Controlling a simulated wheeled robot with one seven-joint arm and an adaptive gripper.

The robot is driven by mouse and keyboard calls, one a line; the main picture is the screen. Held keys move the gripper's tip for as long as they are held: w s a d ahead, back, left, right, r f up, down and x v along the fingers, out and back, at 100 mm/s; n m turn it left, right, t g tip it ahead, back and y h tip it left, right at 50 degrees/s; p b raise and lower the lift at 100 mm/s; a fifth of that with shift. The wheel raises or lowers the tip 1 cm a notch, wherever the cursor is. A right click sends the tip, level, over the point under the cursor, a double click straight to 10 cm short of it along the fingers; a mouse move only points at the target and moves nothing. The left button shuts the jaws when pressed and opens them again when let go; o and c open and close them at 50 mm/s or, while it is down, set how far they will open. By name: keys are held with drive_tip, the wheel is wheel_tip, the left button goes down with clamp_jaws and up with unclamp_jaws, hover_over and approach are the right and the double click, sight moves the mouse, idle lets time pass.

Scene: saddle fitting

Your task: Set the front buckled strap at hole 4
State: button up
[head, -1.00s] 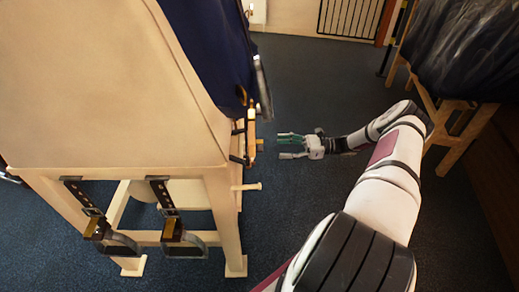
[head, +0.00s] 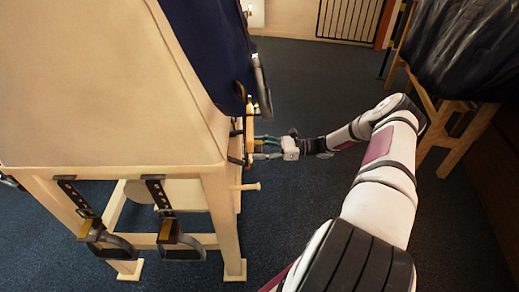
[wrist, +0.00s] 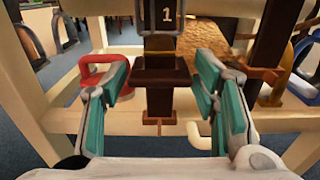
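A dark hanging strap (wrist: 160,102) marked 1 near its top is in the middle of the wrist view. A metal buckle frame (wrist: 160,33) crosses it, with a dark brown block (wrist: 160,72) below. I cannot tell whether this is the front buckled strap, or which hole is used. My gripper (wrist: 164,76) is open, its teal fingers on either side of the strap and block, with no clear grip. In the head view my gripper (head: 262,148) is at the right side of the wooden stand (head: 110,100), its fingertips close to the straps there.
A red loop (wrist: 94,76) hangs left of the strap and an orange-brown fitting (wrist: 262,77) sits right. A pale peg (wrist: 198,134) is below. Two straps with dark stirrups (head: 108,240) (head: 180,240) hang on the stand's near end.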

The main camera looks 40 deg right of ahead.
clamp_jaws()
wheel_tip(320, 180, up, 8)
drive_tip(key=p, duration=0.6)
drive_tip(key=shift+r, duration=0.2)
drive_tip(key=shift+o, duration=2.4)
unclamp_jaws()
drive_tip(key=shift+f, duration=0.1)
drive_tip(key=v, duration=1.2)
